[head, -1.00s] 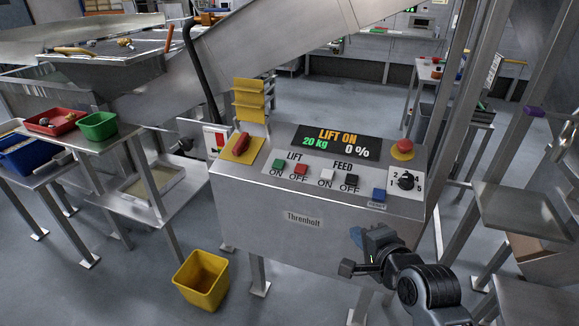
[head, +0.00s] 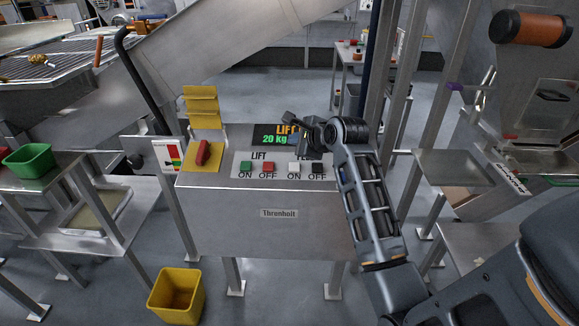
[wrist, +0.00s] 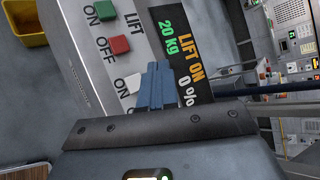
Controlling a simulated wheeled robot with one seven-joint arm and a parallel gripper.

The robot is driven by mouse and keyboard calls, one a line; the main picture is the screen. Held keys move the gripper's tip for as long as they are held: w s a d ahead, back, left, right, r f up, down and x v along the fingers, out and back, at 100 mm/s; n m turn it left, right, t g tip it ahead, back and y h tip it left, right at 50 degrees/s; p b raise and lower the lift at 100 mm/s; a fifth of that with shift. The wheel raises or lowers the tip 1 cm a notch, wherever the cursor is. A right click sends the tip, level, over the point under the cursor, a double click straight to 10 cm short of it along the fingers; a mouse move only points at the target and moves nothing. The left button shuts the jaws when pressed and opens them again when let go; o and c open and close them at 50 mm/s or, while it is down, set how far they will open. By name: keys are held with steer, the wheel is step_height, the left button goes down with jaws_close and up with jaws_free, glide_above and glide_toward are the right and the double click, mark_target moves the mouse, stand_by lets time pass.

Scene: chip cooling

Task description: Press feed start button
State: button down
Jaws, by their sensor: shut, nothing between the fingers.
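The metal control panel (head: 215,182) has a white feed ON button (head: 293,168) beside a black feed OFF button (head: 318,168). The white button also shows in the wrist view (wrist: 133,82), partly covered by my fingers. My gripper (head: 301,136) is above the panel, over the feed button area, hiding the FEED label and part of the display. In the wrist view its blue fingers (wrist: 157,75) are together with nothing between them, near the white button. I cannot tell any contact. The display (wrist: 172,40) reads LIFT ON, 20 kg, 0 %.
Green (head: 246,167) and red (head: 268,167) lift buttons sit left of the feed pair. A red switch on a yellow plate (head: 214,145) is at the panel's left. A yellow bin (head: 163,307) stands on the floor. Metal posts and a shelf (head: 450,170) are to the right.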

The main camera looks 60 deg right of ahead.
steer(key=b, duration=0.8)
glide_above(290, 163)
steer(key=s+a, duration=0.3)
steer(key=f, duration=0.6)
steer(key=shift+s+f, duration=0.1)
steer(key=shift+s, duration=0.1)
steer(key=shift+w+d+f+b, duration=0.1)
steer(key=shift+d+f+b, duration=0.15)
steer(key=shift+f, duration=0.35)
steer(key=shift+w+d+f+b, duration=0.1)
steer(key=shift+f+b, duration=0.1)
steer(key=shift+f, duration=0.35)
steer(key=shift+f, duration=0.2)
steer(key=shift+d+f, duration=0.15)
steer(key=shift+f, duration=0.05)
steer(key=shift+w+d+f, duration=0.1)
steer(key=shift+f, duration=0.4)
stand_by(0.8)
steer(key=shift+r, duration=0.1)
steer(key=shift+a+r+p, duration=0.25)
steer(key=shift+r+p, duration=0.55)
steer(key=shift+p, duration=0.55)
steer(key=shift+r, duration=0.1)
